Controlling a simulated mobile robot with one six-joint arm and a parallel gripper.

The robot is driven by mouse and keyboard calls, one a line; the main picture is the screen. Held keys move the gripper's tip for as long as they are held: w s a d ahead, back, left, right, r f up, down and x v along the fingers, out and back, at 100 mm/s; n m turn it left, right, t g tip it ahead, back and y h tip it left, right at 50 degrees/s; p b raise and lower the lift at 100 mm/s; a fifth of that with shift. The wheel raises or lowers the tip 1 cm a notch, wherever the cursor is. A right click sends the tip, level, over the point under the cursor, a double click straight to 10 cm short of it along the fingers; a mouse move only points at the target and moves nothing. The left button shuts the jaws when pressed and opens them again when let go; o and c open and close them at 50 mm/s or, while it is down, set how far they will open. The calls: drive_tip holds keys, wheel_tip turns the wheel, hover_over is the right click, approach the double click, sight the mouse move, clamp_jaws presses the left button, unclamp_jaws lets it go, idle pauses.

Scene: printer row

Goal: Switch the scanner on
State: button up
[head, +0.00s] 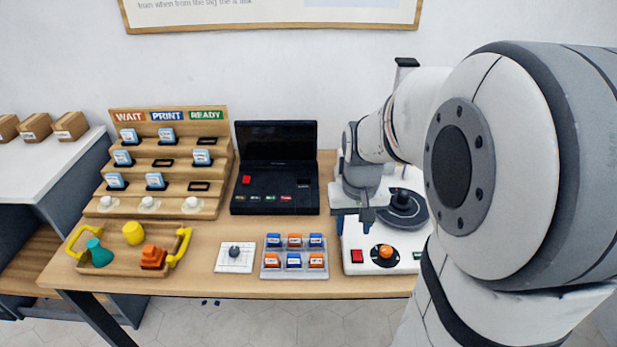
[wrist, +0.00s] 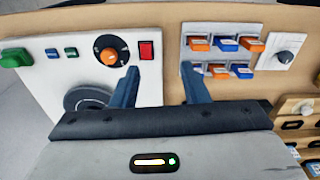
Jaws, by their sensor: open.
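A white machine (head: 350,240) with a dark round platter (head: 403,210) stands at the table's right. Its front panel has a red rocker switch (head: 357,255), an orange knob on a black dial (head: 385,251) and a green button. A black device (head: 277,185) with a raised lid stands left of it, with a red switch (head: 246,180). I cannot tell which one is the scanner. My gripper (head: 367,215) is open and empty above the white machine's left part. In the wrist view, the red rocker (wrist: 146,50) shows just beyond the left finger, apart from it.
A tray of blue and orange blocks (head: 295,272) and a grey dial on a white plate (head: 235,258) lie at the table's front. A stepped wooden rack (head: 215,165) and a yellow-handled tray (head: 120,268) stand left. My arm covers the right side.

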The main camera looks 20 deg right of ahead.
drive_tip(key=b, duration=0.2)
approach(358, 258)
drive_tip(key=shift+w+m+g, duration=0.25)
drive_tip(key=shift+m+g, duration=0.05)
drive_tip(key=shift+m, duration=0.1)
wheel_tip(358, 258, down, 8)
drive_tip(key=shift+d+r+b, duration=0.1)
drive_tip(key=shift+r+b, duration=0.1)
drive_tip(key=shift+b, duration=0.1)
